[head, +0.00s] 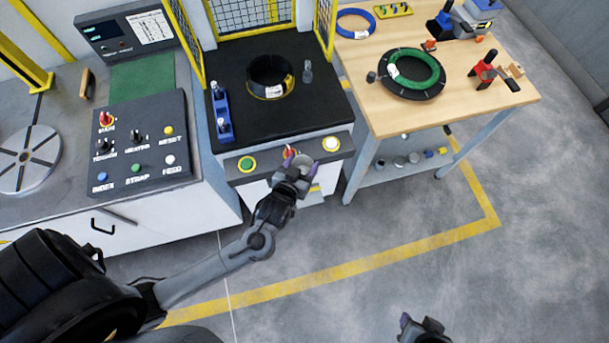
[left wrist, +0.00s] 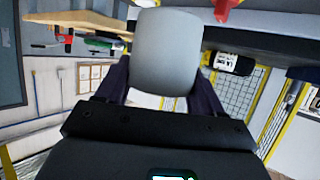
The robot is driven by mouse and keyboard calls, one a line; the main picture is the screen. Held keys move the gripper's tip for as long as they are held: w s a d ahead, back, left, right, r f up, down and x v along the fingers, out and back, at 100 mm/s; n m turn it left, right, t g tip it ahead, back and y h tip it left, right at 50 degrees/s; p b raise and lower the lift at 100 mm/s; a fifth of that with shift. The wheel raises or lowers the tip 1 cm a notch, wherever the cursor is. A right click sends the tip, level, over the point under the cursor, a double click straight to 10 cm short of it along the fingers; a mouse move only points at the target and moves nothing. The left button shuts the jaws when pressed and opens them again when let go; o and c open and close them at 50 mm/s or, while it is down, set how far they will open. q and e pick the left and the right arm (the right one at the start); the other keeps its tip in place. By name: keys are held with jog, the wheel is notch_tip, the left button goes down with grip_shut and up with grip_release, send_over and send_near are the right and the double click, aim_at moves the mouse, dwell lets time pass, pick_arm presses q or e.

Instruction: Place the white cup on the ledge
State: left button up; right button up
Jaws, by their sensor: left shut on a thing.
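The white cup (head: 303,162) is in my left gripper (head: 300,170). The cup shows large and pale grey in the left wrist view (left wrist: 167,50), with the two dark fingers (left wrist: 162,85) on either side of it. The gripper is shut on it. In the head view the cup overlaps the dark front ledge (head: 268,161) of the middle machine, between its red and white buttons. I cannot tell whether the cup touches the ledge. My right gripper (head: 409,326) is at the bottom edge, partly cut off, away from the cup.
The ledge carries a green button (head: 247,163), a red button (head: 290,152) and a white button (head: 331,144). A black coil (head: 270,76) stands on the black machine top behind. A control panel (head: 135,145) is at left. A wooden bench (head: 460,110) with a green coil is at right.

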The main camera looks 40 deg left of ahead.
pick_arm(q)
jog(key=s+d+f+n+g+y+b, duration=0.1)
jog(key=s+f+y+b, duration=0.1)
jog(key=f+b, duration=1.55)
jog(key=s+f+n+y+b, duration=0.1)
jog(key=f+n+b, duration=0.1)
jog(key=f+b, duration=1.55)
jog(key=shift+y, duration=0.3)
jog(key=w+a+f+b, duration=0.1)
jog(key=w+a+f, duration=0.1)
jog(key=f, duration=0.3)
jog(key=w+a+f+b, duration=0.2)
jog(key=w+a+f, duration=0.1)
jog(key=f, duration=0.3)
jog(key=w+a+f+b, duration=0.1)
jog(key=w+a+f, duration=0.1)
jog(key=f, duration=0.4)
jog(key=shift+w+a+b, duration=0.3)
jog(key=shift+w+a, duration=0.05)
jog(key=shift+a, duration=0.25)
